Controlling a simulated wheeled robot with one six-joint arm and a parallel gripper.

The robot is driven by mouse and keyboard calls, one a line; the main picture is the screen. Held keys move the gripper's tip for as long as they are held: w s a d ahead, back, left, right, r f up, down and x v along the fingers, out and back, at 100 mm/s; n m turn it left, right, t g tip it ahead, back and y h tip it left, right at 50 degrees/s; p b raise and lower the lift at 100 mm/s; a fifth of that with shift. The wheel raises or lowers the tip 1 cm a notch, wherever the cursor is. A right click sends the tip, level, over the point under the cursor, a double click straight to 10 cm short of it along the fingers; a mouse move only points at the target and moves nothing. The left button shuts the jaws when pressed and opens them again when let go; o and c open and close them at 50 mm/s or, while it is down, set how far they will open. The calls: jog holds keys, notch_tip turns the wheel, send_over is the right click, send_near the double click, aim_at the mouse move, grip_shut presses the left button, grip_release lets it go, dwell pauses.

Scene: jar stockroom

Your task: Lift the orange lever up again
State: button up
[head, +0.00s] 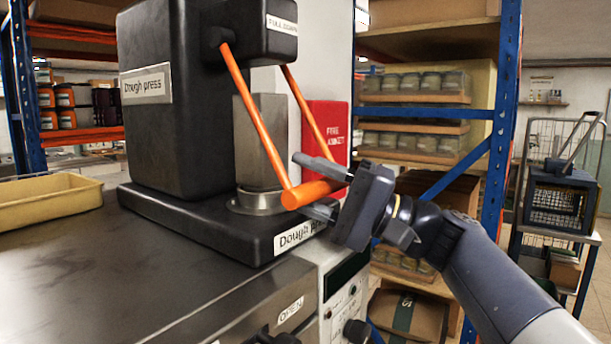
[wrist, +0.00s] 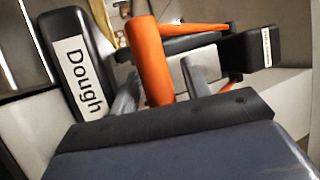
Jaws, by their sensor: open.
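The orange lever (head: 258,125) is on the black dough press (head: 160,110). Its two arms slope down from the press head to a thick orange crossbar, low in front near the base. My gripper (head: 309,188) is open at the crossbar, one finger above it and one below. In the wrist view the crossbar (wrist: 150,62) lies between the two fingers (wrist: 160,88), and I cannot tell whether either finger touches it. The right end of the crossbar is partly hidden by my gripper in the head view.
The press stands on a steel counter (head: 90,255) with a yellow tray (head: 45,205) at left. A red fire blanket box (head: 328,125) is on the white pillar behind the lever. Shelving with jars (head: 430,80) stands behind my arm, and a cart (head: 565,195) stands at far right.

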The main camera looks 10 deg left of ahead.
jog(key=shift+a, duration=0.1)
jog(key=shift+c, duration=0.4)
grip_shut()
